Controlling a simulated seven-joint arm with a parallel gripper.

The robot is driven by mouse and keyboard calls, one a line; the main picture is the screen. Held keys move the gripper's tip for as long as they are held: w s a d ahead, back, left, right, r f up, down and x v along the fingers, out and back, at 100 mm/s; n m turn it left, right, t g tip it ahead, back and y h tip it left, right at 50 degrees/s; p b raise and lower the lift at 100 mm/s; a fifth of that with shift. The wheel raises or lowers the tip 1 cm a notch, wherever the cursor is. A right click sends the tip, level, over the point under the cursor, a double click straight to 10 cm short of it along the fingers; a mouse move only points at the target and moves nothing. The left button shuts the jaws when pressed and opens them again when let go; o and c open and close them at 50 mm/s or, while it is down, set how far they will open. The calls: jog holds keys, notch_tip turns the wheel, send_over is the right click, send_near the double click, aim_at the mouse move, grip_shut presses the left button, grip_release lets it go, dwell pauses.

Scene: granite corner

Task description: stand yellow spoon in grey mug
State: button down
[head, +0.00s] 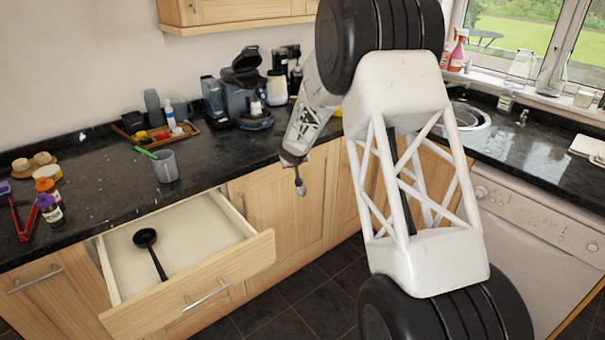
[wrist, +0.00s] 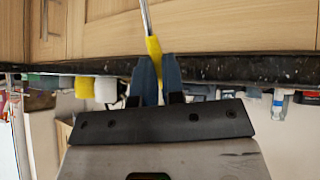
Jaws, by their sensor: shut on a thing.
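My gripper (head: 291,160) is in front of the cupboard doors, below the worktop edge and well apart from the mug. In the wrist view, my gripper (wrist: 159,80) is shut on the yellow handle of the yellow spoon (wrist: 154,48), and its metal shaft runs up out of the picture. In the head view, the spoon (head: 300,187) hangs bowl down below the fingers. I cannot make out the mug in the wrist view.
An open drawer (head: 235,258) with a black ladle (head: 146,238) juts out below the mug. A wooden tray (head: 178,134) and a coffee machine (head: 240,100) stand behind on the worktop. Bottles (head: 50,210) and a red-handled item (head: 20,220) are at far left.

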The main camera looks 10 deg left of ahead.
jog(key=s+a+r+n+y, duration=0.25)
jog(key=a+r+y, duration=0.25)
jog(key=a+r, duration=0.55)
jog(key=s+a+r+n+y, duration=0.2)
jog(key=a+r+n+y, duration=0.25)
jog(key=a+r, duration=0.65)
jog(key=s+a+r+n+g+y, duration=0.2)
jog(key=s+a+r+g+y, duration=0.1)
jog(key=a, duration=0.6)
jog(key=s+a+r+n+g+y, duration=0.3)
jog(key=s+a+r+g, duration=0.1)
jog(key=s+a+r, duration=0.4)
jog(key=shift+s+a+r+g, duration=0.2)
jog(key=shift+a+r+g, duration=0.2)
jog(key=shift+a+r, duration=0.25)
jog(key=shift+f+y, duration=0.25)
jog(key=shift+f, duration=0.1)
notch_tip(320, 180, down, 14)
jog(key=shift+r, duration=0.2)
dwell(0.6)
jog(key=shift+f, duration=0.1)
dwell(0.3)
jog(key=c, duration=1.1)
grip_release()
jog(key=shift+c, duration=0.2)
